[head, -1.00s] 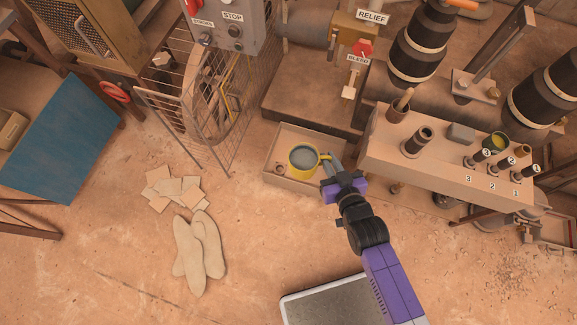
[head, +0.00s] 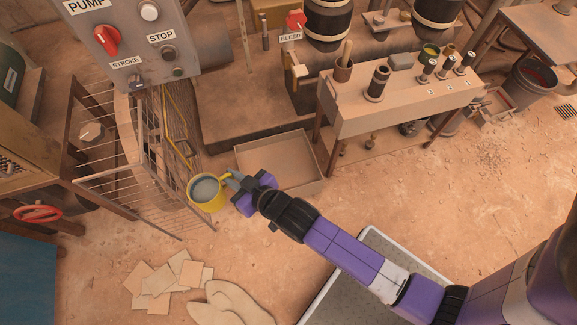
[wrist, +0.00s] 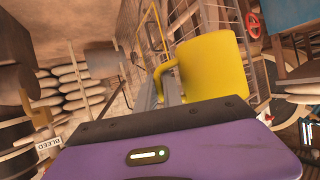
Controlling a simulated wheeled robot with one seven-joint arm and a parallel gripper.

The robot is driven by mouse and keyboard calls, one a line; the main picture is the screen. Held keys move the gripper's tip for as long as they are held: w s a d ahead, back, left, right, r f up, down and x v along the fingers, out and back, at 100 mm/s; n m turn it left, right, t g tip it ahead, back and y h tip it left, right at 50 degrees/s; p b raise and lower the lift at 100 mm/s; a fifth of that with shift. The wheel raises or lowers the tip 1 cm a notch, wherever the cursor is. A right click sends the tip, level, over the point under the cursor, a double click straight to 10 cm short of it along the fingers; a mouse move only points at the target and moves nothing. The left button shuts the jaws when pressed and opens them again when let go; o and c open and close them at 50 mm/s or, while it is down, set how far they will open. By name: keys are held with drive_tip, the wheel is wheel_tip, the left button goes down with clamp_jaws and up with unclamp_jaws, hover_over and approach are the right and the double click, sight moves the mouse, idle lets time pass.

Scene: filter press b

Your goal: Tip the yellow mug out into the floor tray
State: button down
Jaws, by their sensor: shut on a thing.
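The yellow mug (head: 206,194) is held upright by its handle, with grey liquid showing inside it in the head view. My gripper (head: 233,182) is shut on the handle, on the mug's right side. In the wrist view the yellow mug (wrist: 212,65) fills the upper middle, its handle between the fingers of my gripper (wrist: 160,90). The floor tray (head: 280,162), a shallow tan box, lies on the floor to the right of the mug in the head view. The part of the tray I see looks empty. The mug is left of it, not over it.
A wire guard cage (head: 130,165) around a wheel stands close left of the mug. A bench (head: 400,108) with numbered taps stands right of the tray. Paper sheets (head: 168,280) and pale insole-shaped pieces (head: 230,302) lie on the floor in front. Open floor lies to the right.

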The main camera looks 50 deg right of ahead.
drive_tip(key=w+d+f+m+h+b, duration=0.2)
drive_tip(key=f+b, duration=0.5)
drive_tip(key=b, duration=0.5)
drive_tip(key=w+d+f+m+h+b, duration=0.25)
drive_tip(key=f+b, duration=0.45)
drive_tip(key=b, duration=0.5)
drive_tip(key=s+d+f+m+g+h+b, duration=0.2)
drive_tip(key=s+d+f, duration=0.2)
drive_tip(key=d+f, duration=0.3)
drive_tip(key=s+d+f+m+g+h+b, duration=0.2)
drive_tip(key=d+f, duration=0.5)
drive_tip(key=f, duration=1)
drive_tip(key=shift+s+m+h+b, duration=0.55)
drive_tip(key=shift+s+m+h, duration=0.2)
drive_tip(key=shift+s+h, duration=0.15)
drive_tip(key=shift+s+d+g, duration=0.1)
drive_tip(key=shift+g, duration=0.2)
